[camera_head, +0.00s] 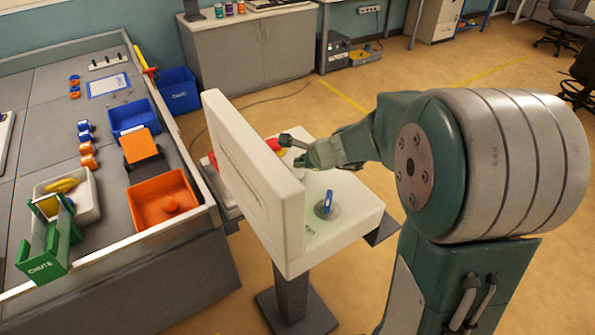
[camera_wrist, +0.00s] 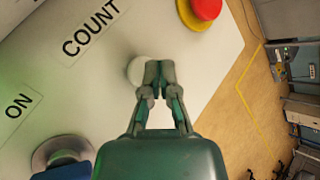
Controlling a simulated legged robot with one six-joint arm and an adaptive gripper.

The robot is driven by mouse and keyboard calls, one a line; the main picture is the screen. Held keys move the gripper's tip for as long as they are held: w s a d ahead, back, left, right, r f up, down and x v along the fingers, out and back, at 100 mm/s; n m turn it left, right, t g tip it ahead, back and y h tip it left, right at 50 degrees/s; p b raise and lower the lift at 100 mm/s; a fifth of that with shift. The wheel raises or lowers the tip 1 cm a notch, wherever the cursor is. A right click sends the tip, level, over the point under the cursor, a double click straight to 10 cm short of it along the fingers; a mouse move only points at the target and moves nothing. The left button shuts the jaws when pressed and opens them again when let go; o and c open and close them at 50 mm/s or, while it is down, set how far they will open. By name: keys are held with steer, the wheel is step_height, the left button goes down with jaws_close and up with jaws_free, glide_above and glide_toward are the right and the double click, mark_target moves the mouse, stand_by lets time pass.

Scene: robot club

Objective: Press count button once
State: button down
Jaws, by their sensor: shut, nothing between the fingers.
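The count button (camera_wrist: 136,70) is a small white round button beside the printed COUNT label (camera_wrist: 90,32) on a white console (camera_head: 345,208). My gripper (camera_wrist: 159,70) is shut and empty. In the wrist view its fingertips overlap the right edge of the button; I cannot tell whether they touch it. In the head view my gripper (camera_head: 302,160) is over the console's flat top, close to the upright board, and the button is hard to make out there.
A red button (camera_wrist: 207,8) on a yellow base is at one side of the count button. A blue switch knob (camera_head: 328,202) by the ON label (camera_wrist: 18,107) is at the other. The console's upright board (camera_head: 255,185) stands left of my gripper. A grey workbench (camera_head: 50,105) with bins is farther left.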

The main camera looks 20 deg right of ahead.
mark_target(300, 172)
steer(key=shift+r, duration=0.1)
steer(key=shift+r, duration=2.45)
steer(key=shift+s, duration=0.1)
